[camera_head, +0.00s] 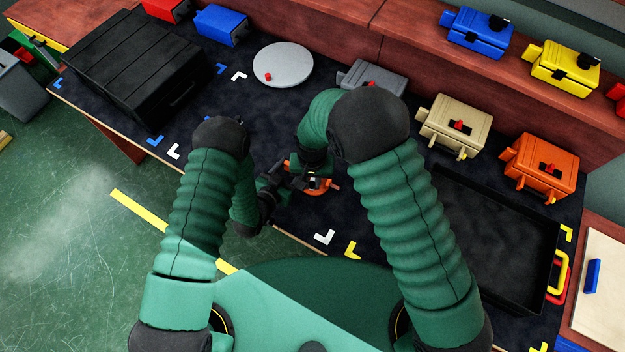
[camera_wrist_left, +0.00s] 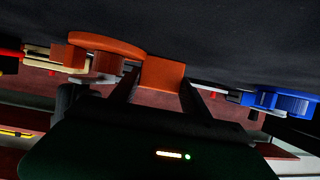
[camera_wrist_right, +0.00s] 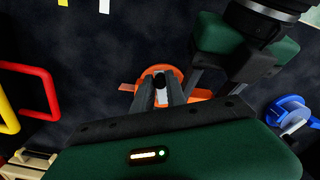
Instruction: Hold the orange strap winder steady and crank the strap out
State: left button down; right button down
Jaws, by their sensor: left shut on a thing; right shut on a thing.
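The orange strap winder (camera_head: 318,186) is over the dark mat near the table's front edge, partly hidden by my arms. In the left wrist view its round drum (camera_wrist_left: 105,46) is left of its block-shaped part (camera_wrist_left: 163,72). My left gripper (camera_wrist_left: 160,82) is shut on that block, with one finger on each side. My right gripper (camera_wrist_right: 161,92) is shut on a small dark part at the middle of the drum, apparently the crank knob. The drum's orange rim (camera_wrist_right: 177,73) shows around the fingers. I cannot make out a paid-out strap.
A black case (camera_head: 135,65) is at the back left, beside a grey disc (camera_head: 283,65) with a red knob. A black tray (camera_head: 545,235) is at the right. Tan (camera_head: 455,125) and orange (camera_head: 540,165) boxes stand behind it. White and yellow corner marks lie on the mat.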

aim_at(312, 182)
pick_arm(q)
jog(key=shift+s+d, duration=0.1)
jog(key=shift+s, duration=0.05)
pick_arm(e)
jog(key=shift+w, duration=0.2)
jog(key=c, duration=1.6)
grip_release()
jog(key=shift+o, duration=1.3)
jog(key=shift+s, duration=0.1)
notch_tip(312, 182, up, 12)
pick_arm(q)
jog(key=shift+c, duration=2.3)
grip_release()
